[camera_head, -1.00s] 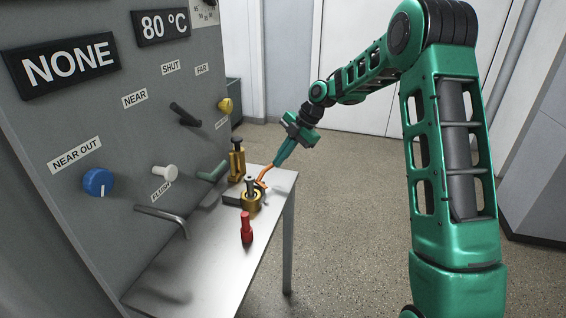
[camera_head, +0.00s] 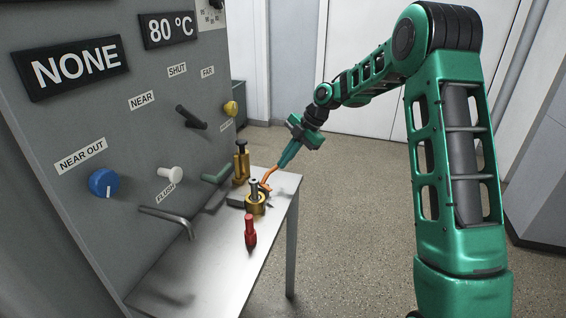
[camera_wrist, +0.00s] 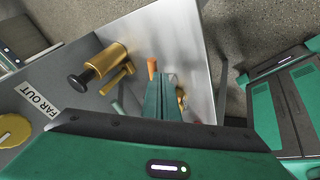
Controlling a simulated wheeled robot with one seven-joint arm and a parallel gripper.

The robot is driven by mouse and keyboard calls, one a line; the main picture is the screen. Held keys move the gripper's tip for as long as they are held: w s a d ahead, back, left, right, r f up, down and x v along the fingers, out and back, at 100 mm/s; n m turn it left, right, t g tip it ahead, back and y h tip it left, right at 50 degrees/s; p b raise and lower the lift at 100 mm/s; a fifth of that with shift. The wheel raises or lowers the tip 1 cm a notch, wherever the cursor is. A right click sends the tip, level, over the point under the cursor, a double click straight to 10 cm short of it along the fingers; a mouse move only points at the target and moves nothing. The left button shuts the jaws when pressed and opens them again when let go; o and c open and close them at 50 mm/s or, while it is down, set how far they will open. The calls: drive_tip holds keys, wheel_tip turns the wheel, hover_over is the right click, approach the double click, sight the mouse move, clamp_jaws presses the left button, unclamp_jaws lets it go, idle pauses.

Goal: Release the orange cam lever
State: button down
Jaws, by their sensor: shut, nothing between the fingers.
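The orange cam lever (camera_head: 267,177) rises, curved, from beside the brass fitting (camera_head: 255,203) on the metal bench. My gripper (camera_head: 283,165) is shut and empty, with its tips at the lever's upper end; whether they touch cannot be told. In the wrist view the shut green fingers (camera_wrist: 168,90) point at the bench, and the lever's orange end (camera_wrist: 152,68) shows just beyond and left of them. The lever's lower part is hidden there by my fingers.
A taller brass fitting (camera_head: 241,165) stands behind, near the panel. A red-handled piece (camera_head: 250,231) stands upright nearer on the bench (camera_head: 215,275). The grey panel carries a blue knob (camera_head: 104,183), a white knob (camera_head: 171,174), a yellow knob (camera_head: 231,108) and dark handles. Open floor lies right of the bench.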

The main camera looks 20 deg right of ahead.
drive_tip(key=s+d+v, duration=0.1)
drive_tip(key=v, duration=1.1)
drive_tip(key=shift+s+f, duration=0.2)
drive_tip(key=shift+s, duration=0.15)
drive_tip(key=shift+d, duration=0.1)
